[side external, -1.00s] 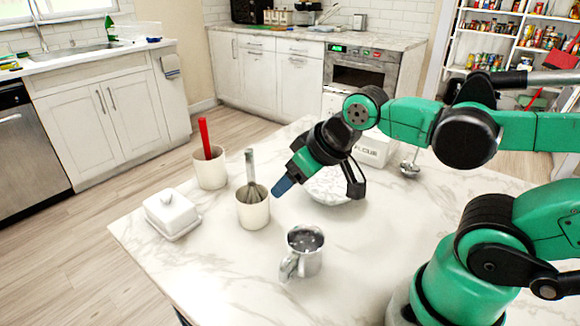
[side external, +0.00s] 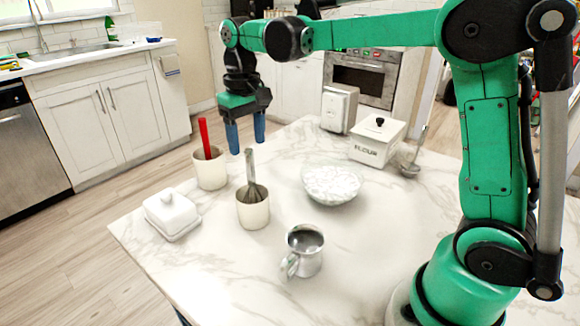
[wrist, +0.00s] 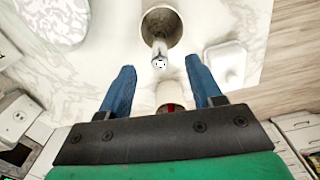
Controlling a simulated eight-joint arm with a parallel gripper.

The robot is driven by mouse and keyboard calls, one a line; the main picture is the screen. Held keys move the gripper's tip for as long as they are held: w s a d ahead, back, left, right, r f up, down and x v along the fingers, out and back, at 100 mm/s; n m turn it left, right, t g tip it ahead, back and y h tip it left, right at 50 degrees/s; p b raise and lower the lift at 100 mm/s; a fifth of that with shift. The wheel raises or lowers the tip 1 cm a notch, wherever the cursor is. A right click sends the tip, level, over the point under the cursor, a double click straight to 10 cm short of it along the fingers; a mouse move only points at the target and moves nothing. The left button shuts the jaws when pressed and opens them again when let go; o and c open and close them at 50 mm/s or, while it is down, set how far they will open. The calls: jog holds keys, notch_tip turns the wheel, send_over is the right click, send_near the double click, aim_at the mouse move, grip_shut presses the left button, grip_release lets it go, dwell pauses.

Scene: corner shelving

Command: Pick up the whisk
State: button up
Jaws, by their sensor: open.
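The whisk (side external: 251,172) stands upright in a cream crock (side external: 254,211) on the marble table, its grey handle pointing up and its wires partly inside the crock. In the wrist view the whisk handle (wrist: 159,58) points toward the camera from the crock's round mouth (wrist: 161,20). My gripper (side external: 246,147) points down with two blue fingers apart and nothing between them. In the wrist view the fingertips (wrist: 159,62) lie on either side of the handle; the depth gap is unclear.
A second crock (side external: 211,173) with a red-handled utensil stands behind left. A white butter dish (side external: 172,214) is at left, a metal mug (side external: 305,255) in front, a marbled bowl (side external: 332,184) at right. A flour canister (side external: 378,141) stands farther back. The front left table (side external: 215,270) is clear.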

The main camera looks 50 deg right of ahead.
aim_at(252, 186)
jog(key=shift+f, duration=2.75)
grip_shut()
